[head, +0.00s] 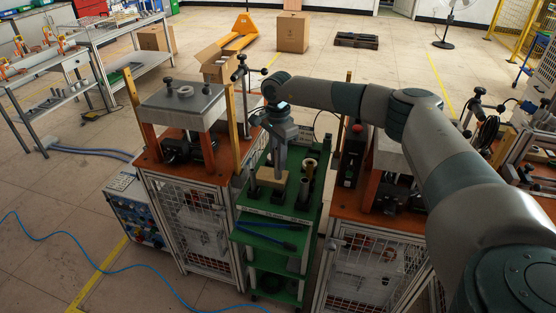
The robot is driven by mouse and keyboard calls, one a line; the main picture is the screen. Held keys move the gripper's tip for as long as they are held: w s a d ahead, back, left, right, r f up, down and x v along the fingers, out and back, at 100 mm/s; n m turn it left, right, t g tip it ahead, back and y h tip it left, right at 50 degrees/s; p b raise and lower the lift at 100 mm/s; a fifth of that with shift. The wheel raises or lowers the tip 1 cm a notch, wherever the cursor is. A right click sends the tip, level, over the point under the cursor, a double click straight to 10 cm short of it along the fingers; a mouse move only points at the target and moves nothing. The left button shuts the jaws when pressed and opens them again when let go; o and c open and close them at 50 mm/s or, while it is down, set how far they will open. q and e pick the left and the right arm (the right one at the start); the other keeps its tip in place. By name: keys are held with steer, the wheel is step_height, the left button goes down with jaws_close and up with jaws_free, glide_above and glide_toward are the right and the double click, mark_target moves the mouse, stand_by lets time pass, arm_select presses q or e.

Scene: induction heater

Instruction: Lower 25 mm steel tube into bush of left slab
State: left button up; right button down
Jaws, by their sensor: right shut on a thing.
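The left slab (172,108) is a thick grey plate on orange-brown supports at the left station. Its bush (185,91) is a pale ring on top, with nothing standing in it. My right gripper (277,158) points down over the green cart, right of the slab. It is shut on a slim thing, probably the steel tube, mostly hidden by the gripper and hard to make out. A tan block (272,178) lies just below the gripper. A grey tube (303,193) stands on the cart beside it. My left gripper is not in view.
The green cart (262,259) stands between two caged stations and carries a brass-coloured tube (311,171), a pale ring (309,163) and blue-handled tools (268,224). Yellow posts (131,98) and a dark clamp knob (168,82) rise around the left slab.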

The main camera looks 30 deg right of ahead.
step_height(320, 180, up, 7)
steer(key=p, duration=0.3)
stand_by(0.5)
steer(key=shift+f, duration=0.15)
steer(key=s+a+f+n+b, duration=0.2)
steer(key=s+a+f+n, duration=0.6)
steer(key=s+a, duration=0.3)
steer(key=s+a+f+n+b, duration=0.3)
steer(key=s+a+f+n, duration=0.6)
steer(key=s, duration=0.7)
steer(key=shift+s+a+f+n, duration=0.15)
steer(key=shift+a+f+n, duration=0.15)
steer(key=shift+a+f, duration=0.55)
steer(key=shift+a+r, duration=0.1)
steer(key=shift+r, duration=0.1)
